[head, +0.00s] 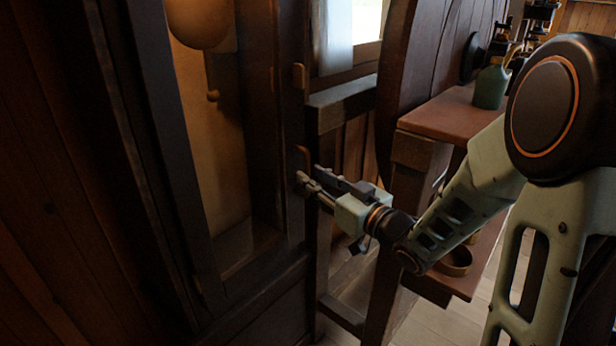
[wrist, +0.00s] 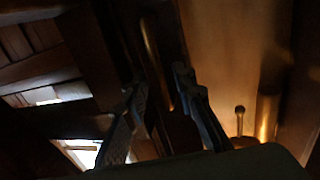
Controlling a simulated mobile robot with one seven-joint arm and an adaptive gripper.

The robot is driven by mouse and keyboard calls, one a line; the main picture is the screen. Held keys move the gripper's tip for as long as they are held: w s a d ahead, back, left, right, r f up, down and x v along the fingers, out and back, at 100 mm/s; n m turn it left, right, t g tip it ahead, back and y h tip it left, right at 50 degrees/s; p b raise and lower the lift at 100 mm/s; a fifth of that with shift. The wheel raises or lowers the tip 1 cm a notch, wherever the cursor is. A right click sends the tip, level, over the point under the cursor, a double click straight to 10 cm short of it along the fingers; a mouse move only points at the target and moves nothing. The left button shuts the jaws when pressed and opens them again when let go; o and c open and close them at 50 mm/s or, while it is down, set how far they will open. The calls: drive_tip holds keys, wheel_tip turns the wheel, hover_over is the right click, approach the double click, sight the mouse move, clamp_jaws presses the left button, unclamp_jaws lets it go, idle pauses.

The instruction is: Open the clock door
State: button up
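The tall dark wooden clock (head: 290,115) stands at left in the head view, with a pale lit interior and a round pendulum bob (head: 198,22) inside. Its door looks shut, though its edges are dark. A slim brass handle (head: 303,153) is on the right-hand upright; in the wrist view the handle (wrist: 155,62) appears as a bar. My gripper (head: 308,182) is at this upright, close to the handle's lower end. In the wrist view my gripper (wrist: 161,85) has its fingers apart, with the handle between or just beyond the tips. Contact cannot be told.
A small brass piece (head: 298,76) sits higher on the upright. Right of the clock are a window (head: 366,20), a large round wooden piece (head: 425,60) and a reddish shelf (head: 455,115) bearing a green bottle (head: 490,88). My arm passes close to the shelf.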

drive_tip(key=shift+x, duration=1.4)
drive_tip(key=shift+c, duration=0.6)
clamp_jaws()
